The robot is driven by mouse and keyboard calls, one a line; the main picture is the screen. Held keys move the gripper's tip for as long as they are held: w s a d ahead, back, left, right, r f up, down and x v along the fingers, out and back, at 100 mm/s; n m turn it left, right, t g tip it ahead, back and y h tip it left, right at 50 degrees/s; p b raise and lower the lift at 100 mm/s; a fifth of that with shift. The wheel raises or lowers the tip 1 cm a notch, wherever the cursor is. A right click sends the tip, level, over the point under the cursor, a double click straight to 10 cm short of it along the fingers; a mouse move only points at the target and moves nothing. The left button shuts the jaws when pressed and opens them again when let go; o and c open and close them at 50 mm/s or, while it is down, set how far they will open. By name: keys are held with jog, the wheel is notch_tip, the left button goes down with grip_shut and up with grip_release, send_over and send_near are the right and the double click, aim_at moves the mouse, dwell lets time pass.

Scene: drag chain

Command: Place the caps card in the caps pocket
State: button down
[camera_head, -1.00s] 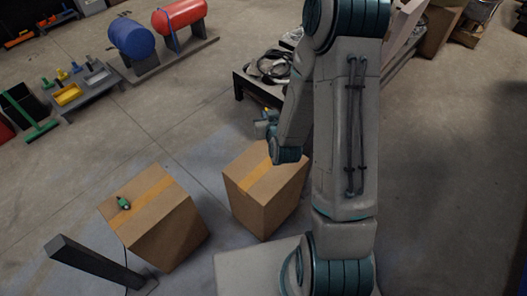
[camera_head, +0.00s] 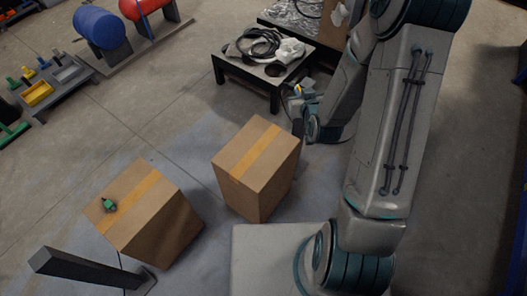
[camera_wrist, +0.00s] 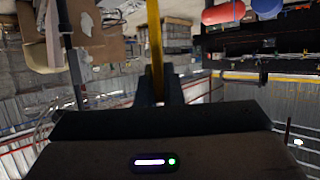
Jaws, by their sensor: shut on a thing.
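My gripper (camera_wrist: 160,92) is shut on a thin, yellow, upright thing (camera_wrist: 155,45) in the wrist view. It looks like a card seen edge-on, and I cannot read any marking on it. In the head view my gripper (camera_head: 296,98) is small, beside the low black table's near right corner, with a speck of yellow at its tip. I cannot make out the caps pocket in either view.
The low black table (camera_head: 228,68) carries dark cables and a white crumpled thing. Two cardboard boxes (camera_head: 258,150) (camera_head: 150,210) stand nearer, the left one with a green thing (camera_head: 109,205) on top. A dark post (camera_head: 85,268) stands front left. Floor at right is clear.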

jog(key=s+a+f+n+g+y+b, duration=0.2)
jog(key=f+n+g+y+b, duration=0.15)
jog(key=f+b, duration=0.35)
jog(key=s+a+f+n+g+y+b, duration=0.2)
jog(key=f+n+y+b, duration=0.3)
jog(key=f+b, duration=0.2)
jog(key=shift+t, duration=0.25)
jog(key=shift+w+a+f+b, duration=0.4)
jog(key=shift+a+f+b, duration=0.5)
jog(key=shift+a+f, duration=0.95)
jog(key=shift+w+a+f+b, duration=0.45)
jog(key=shift+a+f+b, duration=0.5)
jog(key=shift+a+f, duration=0.9)
jog(key=shift+w+a+f+b, duration=0.4)
jog(key=shift+a+f+b, duration=0.5)
jog(key=shift+a+f, duration=0.95)
jog(key=shift+a+r, duration=0.2)
jog(key=shift+a, duration=0.05)
jog(key=shift+f, duration=0.2)
jog(key=c, duration=1.6)
grip_release()
